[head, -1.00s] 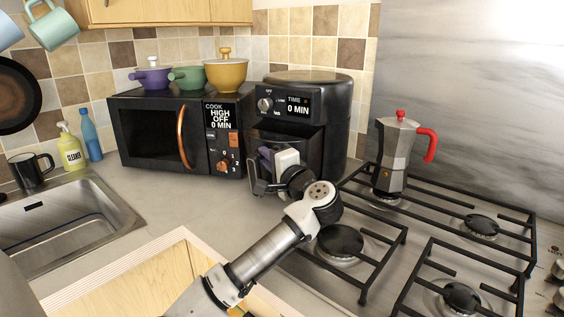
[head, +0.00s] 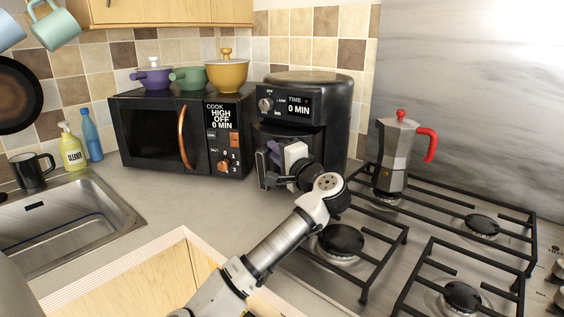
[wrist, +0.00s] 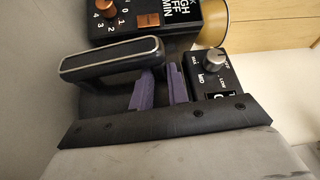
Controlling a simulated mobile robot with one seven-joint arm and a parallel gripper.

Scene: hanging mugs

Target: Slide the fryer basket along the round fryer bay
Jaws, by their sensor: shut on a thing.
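The black fryer (head: 333,115), with a dial and a "TIME 0 MIN" display, stands on the counter right of the microwave. The dark fryer basket (head: 264,172) sits in the bay below the display, its front seemingly close to the body. My gripper (head: 274,151), white with purple fingers, is at the basket's front and shut on its handle. In the wrist view the basket handle (wrist: 110,60) is a black loop with a pale edge, beside the purple fingers of my gripper (wrist: 160,82). My gripper hides much of the basket in the head view, so any gap is hard to judge.
A black microwave (head: 150,132) with pots on top stands left of the fryer. The hob (head: 375,245) with black grates and a moka pot (head: 394,155) is on the right. The sink (head: 70,225) is at left. Counter in front of the microwave is clear.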

